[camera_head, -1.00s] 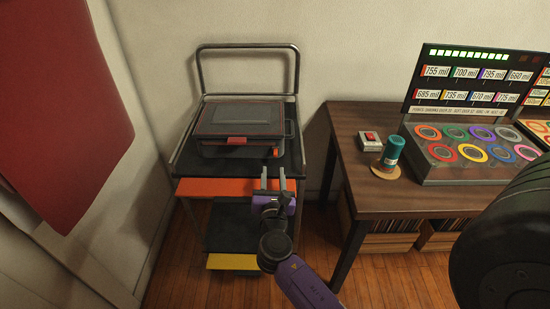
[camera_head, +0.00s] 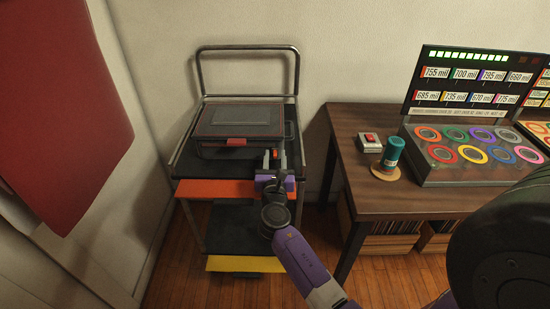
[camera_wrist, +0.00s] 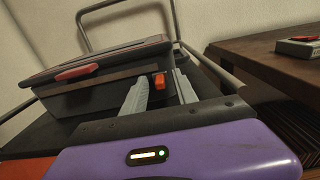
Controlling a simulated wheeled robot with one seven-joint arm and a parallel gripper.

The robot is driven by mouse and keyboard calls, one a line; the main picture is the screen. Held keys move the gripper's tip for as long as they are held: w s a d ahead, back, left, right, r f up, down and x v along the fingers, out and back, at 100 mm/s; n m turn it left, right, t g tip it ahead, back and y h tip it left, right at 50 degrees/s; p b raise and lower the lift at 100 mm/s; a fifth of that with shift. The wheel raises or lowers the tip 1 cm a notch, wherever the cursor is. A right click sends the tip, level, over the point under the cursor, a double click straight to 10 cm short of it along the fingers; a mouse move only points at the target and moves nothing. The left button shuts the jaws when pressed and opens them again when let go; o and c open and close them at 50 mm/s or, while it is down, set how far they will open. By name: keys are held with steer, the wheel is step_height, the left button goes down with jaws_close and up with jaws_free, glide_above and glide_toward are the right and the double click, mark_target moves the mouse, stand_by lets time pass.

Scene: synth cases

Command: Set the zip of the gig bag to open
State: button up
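The gig bag (camera_head: 240,120) is a dark grey, box-like case with red edging. It lies with its lid down on the cart's top shelf. A red tab (camera_head: 236,142) is on its front edge, also in the wrist view (camera_wrist: 77,72). A small orange tab (camera_wrist: 160,81), perhaps the zip pull, is at the right of its front side. My gripper (camera_head: 274,157) is at the bag's front right corner. In the wrist view, its two grey fingers (camera_wrist: 160,90) stand apart with the orange tab seen between them. I cannot tell if they touch it.
The cart (camera_head: 250,55) has a metal handle at the back and an orange front edge. A red panel (camera_head: 60,100) hangs at the left.

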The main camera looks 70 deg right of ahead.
jaws_close()
stand_by(1.3)
